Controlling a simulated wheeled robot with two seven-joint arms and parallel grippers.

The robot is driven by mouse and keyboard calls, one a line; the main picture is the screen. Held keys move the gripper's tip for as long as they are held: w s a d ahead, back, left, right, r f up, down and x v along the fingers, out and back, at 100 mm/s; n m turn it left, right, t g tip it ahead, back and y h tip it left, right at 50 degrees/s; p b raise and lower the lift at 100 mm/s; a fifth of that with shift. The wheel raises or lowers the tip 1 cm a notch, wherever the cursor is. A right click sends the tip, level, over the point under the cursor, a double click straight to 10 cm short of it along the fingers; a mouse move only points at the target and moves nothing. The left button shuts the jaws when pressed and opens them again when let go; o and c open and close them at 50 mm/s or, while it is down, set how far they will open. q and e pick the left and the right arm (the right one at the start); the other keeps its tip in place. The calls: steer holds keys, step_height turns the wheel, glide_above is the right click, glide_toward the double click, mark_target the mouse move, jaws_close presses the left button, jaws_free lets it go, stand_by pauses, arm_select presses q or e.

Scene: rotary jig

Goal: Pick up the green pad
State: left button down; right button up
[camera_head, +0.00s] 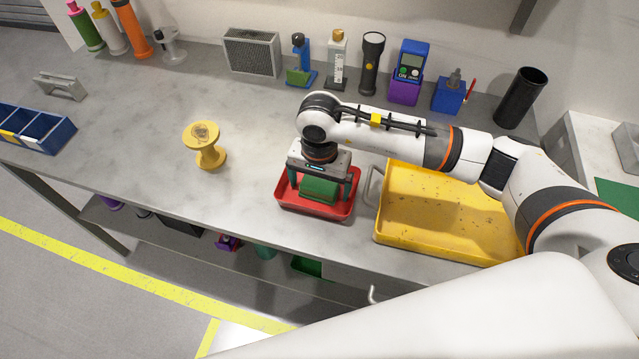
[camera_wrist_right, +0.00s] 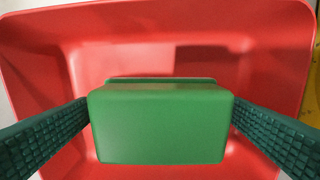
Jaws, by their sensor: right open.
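The green pad (camera_head: 319,190) sits in a small red tray (camera_head: 291,203) on the workbench. In the right wrist view the green pad (camera_wrist_right: 160,125) is in the middle, with the red tray's walls (camera_wrist_right: 40,40) around it. My right gripper (camera_head: 320,185) is over the tray, pointing down, with its fingers open on either side of the pad. In the right wrist view a dark ridged finger of the right gripper (camera_wrist_right: 160,125) stands at each side of the pad, and small gaps seem to show between. My left gripper is not seen.
A yellow tray (camera_head: 450,215) stands just right of the red tray. A yellow spool (camera_head: 206,145) stands to the left. A blue bin (camera_head: 40,128) is at the far left. A flashlight (camera_head: 371,62), a meter (camera_head: 409,72) and a black cup (camera_head: 520,97) line the back. Bench between spool and red tray is clear.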

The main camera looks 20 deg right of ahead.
mark_target(319, 183)
steer(key=c, duration=1.1)
steer(key=shift+o, duration=0.2)
steer(key=shift+r, duration=0.1)
step_height(319, 183, up, 10)
steer(key=shift+f+b, duration=0.1)
steer(key=shift+b, duration=0.85)
